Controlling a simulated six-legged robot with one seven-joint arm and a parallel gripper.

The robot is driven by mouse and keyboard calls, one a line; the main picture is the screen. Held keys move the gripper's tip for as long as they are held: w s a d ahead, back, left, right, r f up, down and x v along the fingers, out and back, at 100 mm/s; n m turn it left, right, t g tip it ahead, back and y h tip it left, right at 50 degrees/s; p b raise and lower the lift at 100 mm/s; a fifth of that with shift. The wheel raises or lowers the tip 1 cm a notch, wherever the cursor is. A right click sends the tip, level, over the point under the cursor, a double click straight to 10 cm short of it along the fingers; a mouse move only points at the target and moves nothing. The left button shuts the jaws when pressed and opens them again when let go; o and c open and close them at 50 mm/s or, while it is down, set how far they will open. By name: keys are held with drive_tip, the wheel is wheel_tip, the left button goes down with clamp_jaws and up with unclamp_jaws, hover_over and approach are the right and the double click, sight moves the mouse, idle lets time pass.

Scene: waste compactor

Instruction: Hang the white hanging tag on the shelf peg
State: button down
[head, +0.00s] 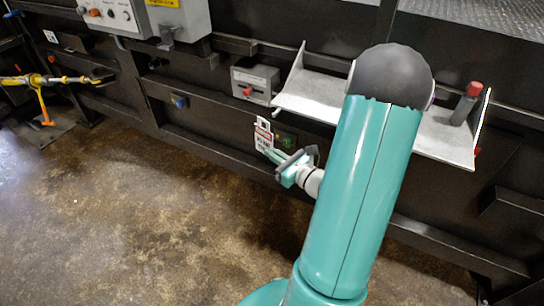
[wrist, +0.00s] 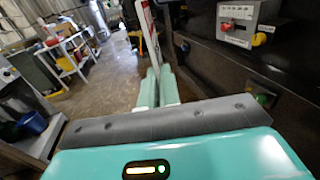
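The white hanging tag (head: 263,134), with a red printed band, stands upright at the tip of my gripper (head: 272,155). In the wrist view the tag (wrist: 147,32) is seen nearly edge-on, its lower end between the two pale green fingers (wrist: 157,85), which are shut on it. The light grey metal shelf (head: 309,96) is on the dark wall, above and to the right of my gripper. My arm covers the shelf's middle. I cannot make out the shelf peg clearly; part of the shelf is hidden.
A grey box with a red switch (head: 255,84) sits left of the shelf; it also shows in the wrist view (wrist: 240,22). A dark, red-topped cylinder (head: 465,104) stands on the shelf's right end. A green button (head: 284,139) is behind the gripper. The floor (head: 150,220) is clear.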

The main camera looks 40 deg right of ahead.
drive_tip(key=w+d+f, duration=0.1)
drive_tip(key=w+d, duration=0.1)
drive_tip(key=d, duration=0.5)
drive_tip(key=shift+w+f, duration=0.2)
drive_tip(key=shift+w, duration=0.05)
idle(0.6)
drive_tip(key=shift+d, duration=0.1)
idle(0.4)
drive_tip(key=c, duration=1.6)
unclamp_jaws()
drive_tip(key=shift+o, duration=0.2)
drive_tip(key=s+d, duration=0.1)
drive_tip(key=s, duration=1.2)
drive_tip(key=shift+s, duration=0.4)
drive_tip(key=shift+w, duration=0.1)
